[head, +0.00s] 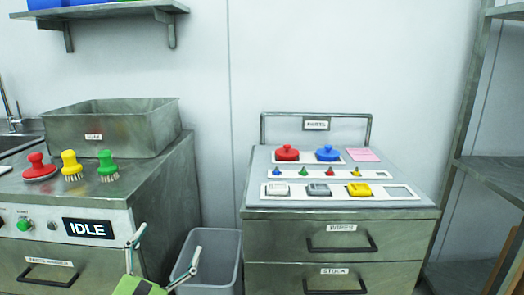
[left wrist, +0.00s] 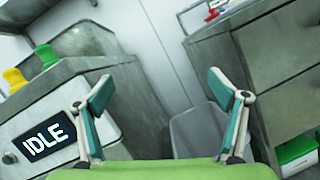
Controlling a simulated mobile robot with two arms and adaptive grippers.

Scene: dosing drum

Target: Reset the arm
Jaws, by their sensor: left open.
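My left gripper (head: 165,250) shows at the bottom of the head view, left of centre. It is open and empty, in front of the parts washer and the grey bin. In the left wrist view its two teal fingers (left wrist: 160,105) stand wide apart with nothing between them. The bin (left wrist: 197,130) and the IDLE panel (left wrist: 48,136) show beyond the fingers. My right gripper is not in view.
The washer counter carries red (head: 39,167), yellow (head: 71,166) and green (head: 108,166) brushes and a metal basin (head: 110,128). A parts cabinet (head: 340,241) with a tray of coloured parts stands right of the bin (head: 212,250). Metal shelving (head: 490,165) stands at the right edge.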

